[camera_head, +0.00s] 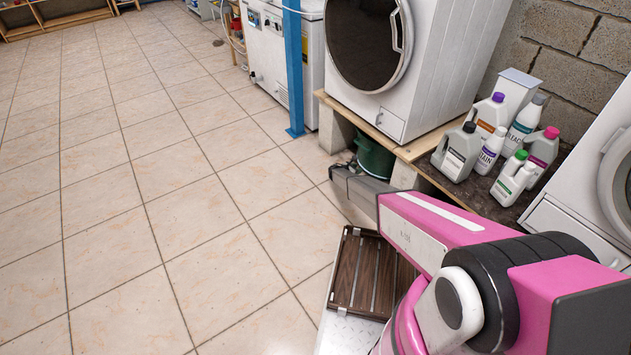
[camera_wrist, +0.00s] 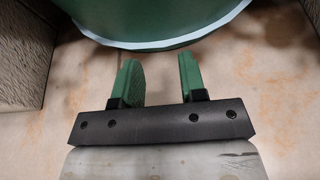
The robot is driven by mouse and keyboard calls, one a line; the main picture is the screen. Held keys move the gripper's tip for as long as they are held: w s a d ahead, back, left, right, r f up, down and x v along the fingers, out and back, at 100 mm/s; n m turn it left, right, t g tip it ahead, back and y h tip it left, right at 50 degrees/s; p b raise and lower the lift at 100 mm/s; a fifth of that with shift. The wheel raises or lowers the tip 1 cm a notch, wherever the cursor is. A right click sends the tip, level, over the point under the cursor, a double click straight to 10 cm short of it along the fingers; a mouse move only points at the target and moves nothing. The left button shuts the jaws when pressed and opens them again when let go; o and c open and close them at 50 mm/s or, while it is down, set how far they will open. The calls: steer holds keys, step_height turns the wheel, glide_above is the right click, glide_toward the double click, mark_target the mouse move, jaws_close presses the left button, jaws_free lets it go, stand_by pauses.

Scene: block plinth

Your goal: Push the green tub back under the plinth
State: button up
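The green tub (camera_head: 374,157) stands on the floor in the gap between two blocks of the plinth (camera_head: 396,147), partly below its board. My arm hides the tub's lower front in the head view. In the wrist view the tub (camera_wrist: 150,22) fills the top middle, with a pale curved edge facing me. My gripper (camera_wrist: 158,60) is open, its two green fingers apart with only floor between them. The fingertips point at the tub and sit just short of its edge in the picture; I cannot tell whether they touch it.
Plinth blocks flank the gap at left (camera_wrist: 24,55) and right (camera_wrist: 312,18). A washing machine (camera_head: 420,50) stands on the plinth, with several bottles (camera_head: 490,150) beside it. A blue post (camera_head: 294,70) rises to the left. The tiled floor (camera_head: 150,200) at left is clear.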

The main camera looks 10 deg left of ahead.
steer(key=shift+s+a, duration=1.8)
steer(key=shift+s, duration=0.3)
